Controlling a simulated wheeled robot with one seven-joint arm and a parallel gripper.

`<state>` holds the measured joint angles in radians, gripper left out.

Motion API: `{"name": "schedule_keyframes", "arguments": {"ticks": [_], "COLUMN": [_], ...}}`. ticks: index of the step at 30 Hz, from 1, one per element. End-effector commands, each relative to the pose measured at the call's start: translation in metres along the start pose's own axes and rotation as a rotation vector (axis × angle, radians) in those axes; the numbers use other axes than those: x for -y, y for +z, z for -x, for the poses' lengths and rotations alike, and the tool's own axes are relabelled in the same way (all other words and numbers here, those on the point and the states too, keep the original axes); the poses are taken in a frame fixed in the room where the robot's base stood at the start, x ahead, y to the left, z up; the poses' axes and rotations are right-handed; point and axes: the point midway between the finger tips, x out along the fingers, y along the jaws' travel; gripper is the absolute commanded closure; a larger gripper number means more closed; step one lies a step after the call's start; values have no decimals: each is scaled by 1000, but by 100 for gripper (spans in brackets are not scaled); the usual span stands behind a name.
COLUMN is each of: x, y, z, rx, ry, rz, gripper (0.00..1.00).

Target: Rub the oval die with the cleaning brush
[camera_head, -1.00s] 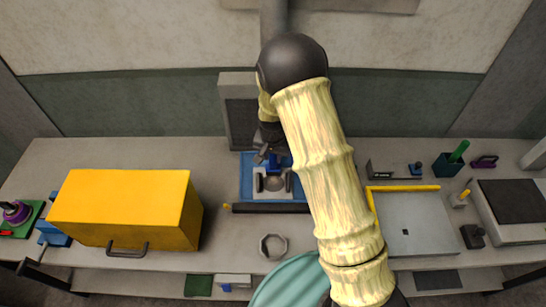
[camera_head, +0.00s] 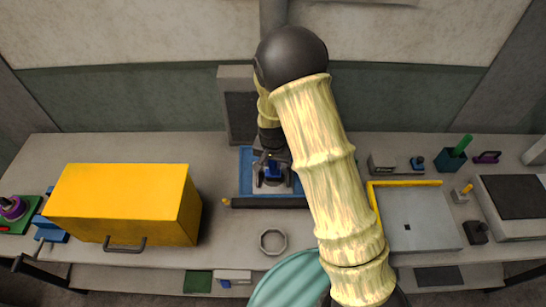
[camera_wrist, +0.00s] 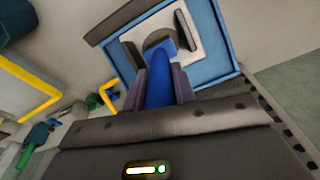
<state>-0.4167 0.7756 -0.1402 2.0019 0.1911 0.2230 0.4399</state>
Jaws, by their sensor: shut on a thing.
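My gripper (camera_head: 271,160) is over the blue tray (camera_head: 243,186) at the back middle of the bench. In the wrist view its two fingers (camera_wrist: 159,84) are shut on the blue cleaning brush (camera_wrist: 159,92). The brush points away from the wrist, and its blue far end lies over the rounded grey die (camera_wrist: 154,40), covering part of it. The die sits on a pale plate between two dark clamp blocks. In the head view the brush (camera_head: 274,171) hides most of the die. I cannot tell whether the brush touches it.
A yellow box (camera_head: 120,200) with a handle stands left. A grey tray with yellow edges (camera_head: 415,220) lies right, and a dark green holder (camera_head: 450,161) is behind it. A grey ring (camera_head: 273,241) lies in front of the blue tray. A dark bar runs along the blue tray's front.

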Motion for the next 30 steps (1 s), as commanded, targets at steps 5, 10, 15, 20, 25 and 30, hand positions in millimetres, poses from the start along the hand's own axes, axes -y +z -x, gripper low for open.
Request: {"name": "schedule_keyframes", "arguments": {"ticks": [5,10,15,20,25,30], "x": [0,0,-1,-2,-4,-5], "y": [1,1,4,8,13,17], "z": [0,0,12,24,37,50], "rx": [-1,0,-1,-1,0,0], "ry": [0,0,-1,0,0,0], "rz": [0,0,0,-1,-1,0], "gripper": [97,97,97,97,97,97]}}
